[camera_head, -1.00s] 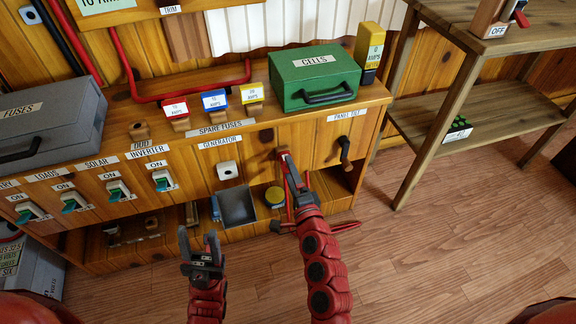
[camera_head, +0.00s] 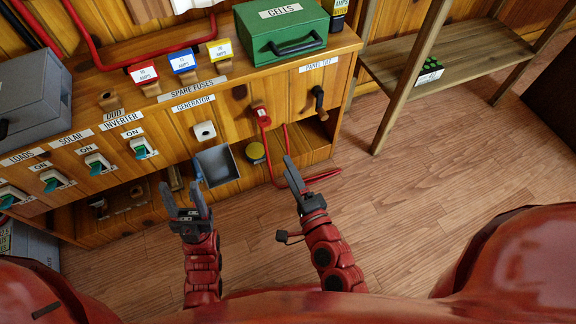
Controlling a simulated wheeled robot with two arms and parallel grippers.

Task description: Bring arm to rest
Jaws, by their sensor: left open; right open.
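My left gripper (camera_head: 184,197) is open and empty, with its two fingers pointing up in front of the wooden cabinet (camera_head: 218,118). My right gripper (camera_head: 293,172) is also open and empty, over the floor in front of the cabinet. It is apart from the red plug (camera_head: 261,113) on the cabinet front. A red cable hangs down from that plug toward the floor. Both my forearms are bent back close to my red body at the bottom of the view.
The cabinet bears a green cells box (camera_head: 283,28), a grey fuses case (camera_head: 32,105) and coloured spare fuses (camera_head: 182,63). A grey open bin (camera_head: 216,166) sits low in front. A wooden shelf (camera_head: 452,68) stands at right. The wooden floor (camera_head: 430,165) is clear.

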